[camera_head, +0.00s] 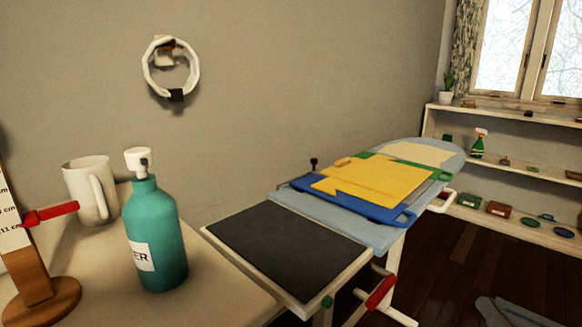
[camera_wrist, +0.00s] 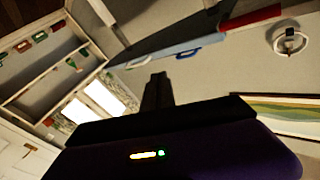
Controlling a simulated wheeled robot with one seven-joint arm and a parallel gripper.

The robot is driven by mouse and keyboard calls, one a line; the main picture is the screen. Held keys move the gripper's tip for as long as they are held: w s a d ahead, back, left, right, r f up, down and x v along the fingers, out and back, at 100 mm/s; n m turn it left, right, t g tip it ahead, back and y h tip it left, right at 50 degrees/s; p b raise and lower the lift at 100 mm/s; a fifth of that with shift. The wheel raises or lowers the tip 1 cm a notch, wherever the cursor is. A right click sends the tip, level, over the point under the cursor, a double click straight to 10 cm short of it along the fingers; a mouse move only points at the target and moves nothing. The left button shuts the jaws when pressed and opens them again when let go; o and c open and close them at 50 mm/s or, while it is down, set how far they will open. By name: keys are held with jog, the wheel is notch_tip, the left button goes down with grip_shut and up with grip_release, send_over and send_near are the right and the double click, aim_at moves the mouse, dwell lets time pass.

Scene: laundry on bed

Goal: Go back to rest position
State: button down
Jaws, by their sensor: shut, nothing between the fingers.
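My gripper (camera_wrist: 157,82) shows in the wrist view as a dark narrow shape rising from a dark body with small green and yellow lights. Its fingers are together with nothing between them. It is in free air and touches nothing that I can see. The wrist view is strongly tilted. My gripper and arm do not show in the head view.
An ironing board (camera_head: 375,238) bears blue, yellow and green flat pieces. A teal bottle (camera_head: 156,240) and white mug (camera_head: 88,190) stand on the table (camera_head: 215,290) at left. A shelf (camera_head: 540,178) stands under the window. A white ring (camera_head: 150,75) hangs on the wall.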

jog(key=s+f+m+g+h, duration=0.1)
jog(key=s+f+m+h, duration=0.3)
jog(key=s+f, duration=0.45)
jog(key=s+a+f+n+g+y, duration=0.15)
jog(key=s+a, duration=0.25)
jog(key=s, duration=0.4)
jog(key=s+a+f+n+g, duration=0.1)
jog(key=s+a+f+n, duration=0.15)
jog(key=s+a, duration=0.45)
jog(key=s+a+f+n+g+y, duration=0.1)
jog(key=s+a+n, duration=0.15)
jog(key=s, duration=0.75)
notch_tip(320, 180, up, 29)
jog(key=p, duration=2.9)
jog(key=shift+w, duration=0.25)
jog(key=shift+f, duration=0.1)
